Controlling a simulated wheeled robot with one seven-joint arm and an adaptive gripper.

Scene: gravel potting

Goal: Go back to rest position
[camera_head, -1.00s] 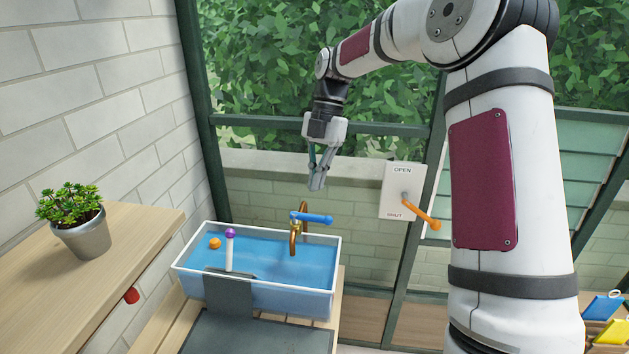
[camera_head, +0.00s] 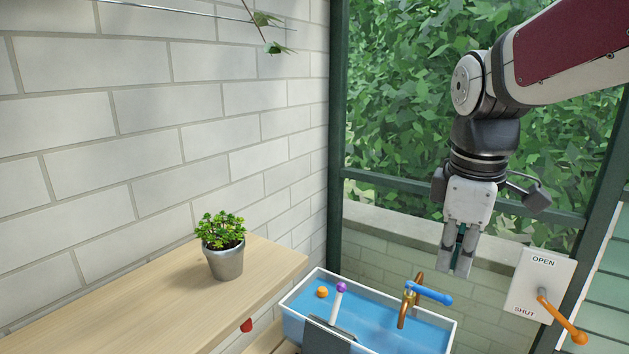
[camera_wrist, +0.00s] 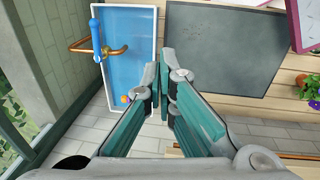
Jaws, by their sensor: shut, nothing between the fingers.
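My gripper (camera_head: 457,268) hangs pointing down in the head view, at the right, above and behind the water basin. Its fingers are together and empty. In the wrist view its fingertips (camera_wrist: 164,82) also meet with nothing between them. The blue water basin (camera_head: 369,334) with a white rim stands below, apart from the gripper. It also shows in the wrist view (camera_wrist: 137,50). A brass tap with a blue handle (camera_head: 429,294) rises at the basin's back right.
A potted plant (camera_head: 224,260) stands on a wooden shelf (camera_head: 130,305) at left. An OPEN/SHUT panel (camera_head: 538,280) with an orange lever (camera_head: 562,318) is right of the gripper. An orange ball (camera_head: 322,292) and a purple-topped white post (camera_head: 337,303) are at the basin. A dark board (camera_wrist: 223,47) shows in the wrist view.

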